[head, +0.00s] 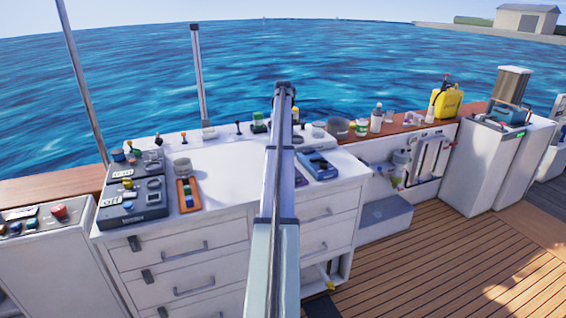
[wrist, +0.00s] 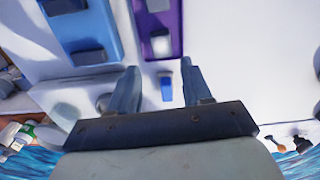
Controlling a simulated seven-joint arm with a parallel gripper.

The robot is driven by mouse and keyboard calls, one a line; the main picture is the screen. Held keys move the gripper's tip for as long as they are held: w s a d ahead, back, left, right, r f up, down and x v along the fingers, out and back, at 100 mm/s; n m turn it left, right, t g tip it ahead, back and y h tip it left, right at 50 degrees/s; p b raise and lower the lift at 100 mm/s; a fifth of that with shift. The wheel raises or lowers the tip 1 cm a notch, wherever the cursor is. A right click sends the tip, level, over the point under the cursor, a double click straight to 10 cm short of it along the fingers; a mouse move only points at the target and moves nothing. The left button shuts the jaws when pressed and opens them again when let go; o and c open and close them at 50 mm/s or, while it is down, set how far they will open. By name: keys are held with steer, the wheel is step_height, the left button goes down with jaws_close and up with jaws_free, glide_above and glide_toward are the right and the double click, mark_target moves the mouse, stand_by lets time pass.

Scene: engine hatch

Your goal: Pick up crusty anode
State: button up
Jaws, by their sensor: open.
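My gripper (wrist: 160,82) is open in the wrist view, its two bluish fingers apart and nothing held. A small blue piece with a dark end (wrist: 166,86) shows between the fingers, over the white worktop. A pale, whitish lump (wrist: 161,46) lies on a purple tray (wrist: 173,22) just beyond the fingertips. It may be the crusty anode, but I cannot tell for sure. In the head view my arm covers the middle of the worktop, so the gripper and anything beneath it are hidden there.
A blue tray (head: 317,166) with dark blocks lies beside the purple one. The control boxes (head: 132,200) and an orange rack (head: 188,194) stand on the left of the worktop. Bottles and a yellow canister (head: 446,102) line the ledge at right. White worktop (head: 225,165) lies bare left of my arm.

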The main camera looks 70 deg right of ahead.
steer(key=f, duration=1)
steer(key=shift+w+d+f, duration=0.1)
steer(key=shift+w+f, duration=0.1)
steer(key=shift+f, duration=0.1)
steer(key=shift+r, duration=0.1)
jaws_close()
